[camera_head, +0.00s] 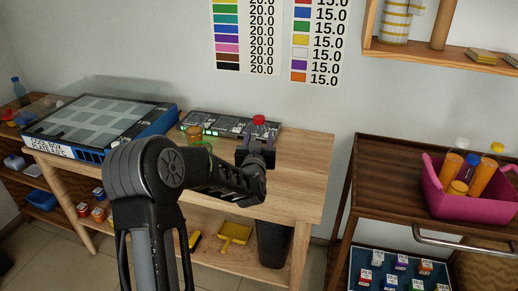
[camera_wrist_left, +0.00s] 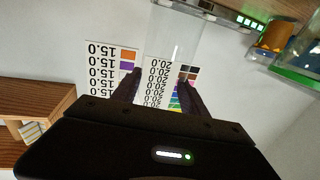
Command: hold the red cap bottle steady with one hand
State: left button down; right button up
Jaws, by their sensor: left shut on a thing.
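The red cap bottle (camera_head: 259,120) is at the far side of the wooden table, its red cap showing above my left gripper. My left gripper (camera_head: 257,148) is shut on it, below the cap. My arm and gripper hide most of the bottle's body. In the left wrist view, a clear, see-through body of the bottle (camera_wrist_left: 178,32) shows beyond the two dark fingers of my left gripper (camera_wrist_left: 157,88). The bottle looks roughly upright in the head view. Whether its base touches the table is hidden. My right gripper is not in view.
A dark device with lit displays (camera_head: 212,127) lies behind the bottle. A large blue-edged box (camera_head: 100,125) fills the table's left. Small jars (camera_head: 194,133) stand left of my gripper. The table's right end (camera_head: 305,165) is bare. A pink basket (camera_head: 455,200) sits on the right cart.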

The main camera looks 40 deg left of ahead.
pick_arm(q)
jog(key=shift+f, duration=1.85)
jog(key=shift+f, duration=0.15)
jog(key=c, duration=0.6)
grip_release()
